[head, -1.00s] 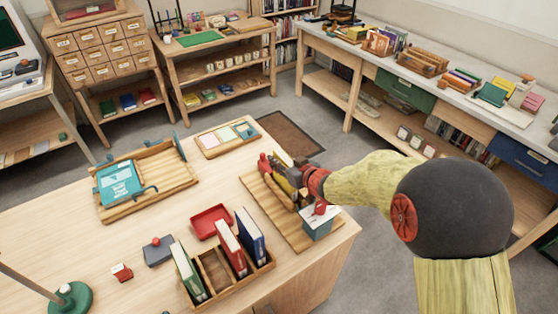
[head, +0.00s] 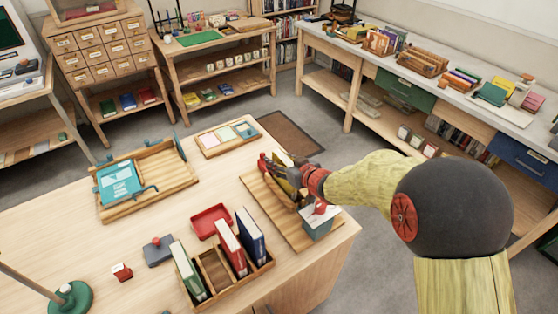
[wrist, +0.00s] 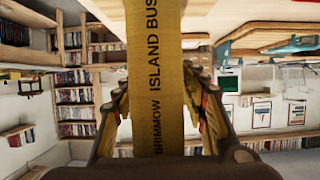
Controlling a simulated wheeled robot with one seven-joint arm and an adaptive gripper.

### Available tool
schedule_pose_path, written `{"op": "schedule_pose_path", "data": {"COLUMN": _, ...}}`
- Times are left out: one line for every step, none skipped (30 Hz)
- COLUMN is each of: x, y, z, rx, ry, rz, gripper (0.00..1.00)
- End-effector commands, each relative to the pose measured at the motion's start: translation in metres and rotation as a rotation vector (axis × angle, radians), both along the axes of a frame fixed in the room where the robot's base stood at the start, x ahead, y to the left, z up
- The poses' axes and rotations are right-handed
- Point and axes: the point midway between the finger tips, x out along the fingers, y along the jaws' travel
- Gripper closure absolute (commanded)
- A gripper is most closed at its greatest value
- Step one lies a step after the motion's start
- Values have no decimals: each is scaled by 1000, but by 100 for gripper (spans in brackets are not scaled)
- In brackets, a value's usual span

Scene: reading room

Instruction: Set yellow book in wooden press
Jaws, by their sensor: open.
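The yellow book (head: 283,178) stands at the far end of a slatted wooden board (head: 268,205) on the table, partly hidden by my gripper (head: 300,174). The board carries a red knobbed part (head: 264,163) beside the book and looks like the wooden press. In the wrist view the yellow book's spine (wrist: 157,80), lettered "BRIMMOW ISLAND BUS", stands between my fingers. My fingers are open, one on each side of the spine. Whether the book rests fully on the board is hidden.
A grey-blue box (head: 317,226) stands at the board's near end. A wooden rack (head: 232,274) with several books is in front, beside a red tray (head: 211,221).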

Motion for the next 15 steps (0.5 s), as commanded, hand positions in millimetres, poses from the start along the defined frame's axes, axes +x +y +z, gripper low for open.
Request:
{"op": "schedule_pose_path", "data": {"x": 0, "y": 0, "z": 3, "rx": 0, "ry": -2, "rz": 0, "gripper": 57}}
{"op": "schedule_pose_path", "data": {"x": 1, "y": 0, "z": 5, "rx": 0, "ry": -2, "rz": 0, "gripper": 57}}
{"op": "schedule_pose_path", "data": {"x": 1, "y": 0, "z": 9, "rx": 0, "ry": -4, "rz": 1, "gripper": 57}}
{"op": "schedule_pose_path", "data": {"x": 1, "y": 0, "z": 12, "rx": 0, "ry": -5, "rz": 1, "gripper": 57}}
{"op": "schedule_pose_path", "data": {"x": 1, "y": 0, "z": 17, "rx": 1, "ry": -6, "rz": 1, "gripper": 57}}
{"op": "schedule_pose_path", "data": {"x": 1, "y": 0, "z": 24, "rx": 1, "ry": -7, "rz": 0, "gripper": 57}}
{"op": "schedule_pose_path", "data": {"x": 1, "y": 0, "z": 29, "rx": 0, "ry": -7, "rz": 1, "gripper": 57}}
{"op": "schedule_pose_path", "data": {"x": 1, "y": 0, "z": 35, "rx": 0, "ry": -7, "rz": 1, "gripper": 57}}
{"op": "schedule_pose_path", "data": {"x": 1, "y": 0, "z": 43, "rx": 1, "ry": -7, "rz": 1, "gripper": 57}}
{"op": "schedule_pose_path", "data": {"x": 1, "y": 0, "z": 48, "rx": 0, "ry": -6, "rz": 2, "gripper": 57}}
{"op": "schedule_pose_path", "data": {"x": 1, "y": 0, "z": 54, "rx": 0, "ry": -6, "rz": 0, "gripper": 57}}
{"op": "schedule_pose_path", "data": {"x": 1, "y": 0, "z": 61, "rx": -1, "ry": -6, "rz": 1, "gripper": 57}}
{"op": "schedule_pose_path", "data": {"x": 1, "y": 0, "z": 67, "rx": 1, "ry": -7, "rz": 1, "gripper": 57}}
{"op": "schedule_pose_path", "data": {"x": 1, "y": 0, "z": 72, "rx": 1, "ry": -6, "rz": 1, "gripper": 57}}
{"op": "schedule_pose_path", "data": {"x": 1, "y": 0, "z": 78, "rx": 0, "ry": -6, "rz": 0, "gripper": 57}}
